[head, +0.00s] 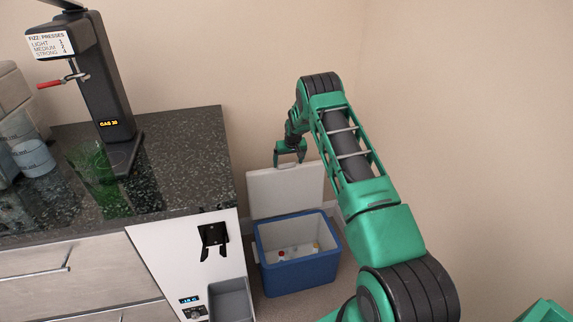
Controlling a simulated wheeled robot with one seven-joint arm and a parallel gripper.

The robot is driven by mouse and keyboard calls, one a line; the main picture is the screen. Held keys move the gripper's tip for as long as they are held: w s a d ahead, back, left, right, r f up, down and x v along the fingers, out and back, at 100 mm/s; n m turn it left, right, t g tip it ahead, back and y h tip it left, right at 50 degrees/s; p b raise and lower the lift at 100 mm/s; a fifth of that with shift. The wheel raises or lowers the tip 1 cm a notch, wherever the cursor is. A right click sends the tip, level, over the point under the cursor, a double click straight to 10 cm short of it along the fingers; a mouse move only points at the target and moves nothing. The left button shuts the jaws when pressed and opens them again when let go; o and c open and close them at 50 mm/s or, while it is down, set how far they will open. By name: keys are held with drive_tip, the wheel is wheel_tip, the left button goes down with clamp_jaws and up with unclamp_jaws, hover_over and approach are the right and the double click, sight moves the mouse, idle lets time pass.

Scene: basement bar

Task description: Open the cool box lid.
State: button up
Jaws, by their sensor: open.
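The blue cool box (300,275) stands on the floor to the right of the counter. Its pale lid (286,190) stands upright at the back of the box, so the inside shows, with a few small items in it. My gripper (289,163) is at the top edge of the raised lid, with its fingers apart and pointing down. I cannot tell whether the fingers touch the lid.
The dark speckled counter (190,140) stands at the left, bearing a black soda machine (95,90) and a green glass (92,162). A white panel with a grey bin (230,298) is left of the box. Walls close off the back and right.

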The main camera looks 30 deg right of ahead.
drive_tip(key=shift+a, duration=0.25)
drive_tip(key=shift+s+r, duration=0.1)
drive_tip(key=shift+r, duration=0.25)
drive_tip(key=v, duration=0.9)
drive_tip(key=shift+s+r, duration=0.2)
drive_tip(key=shift+r, duration=0.1)
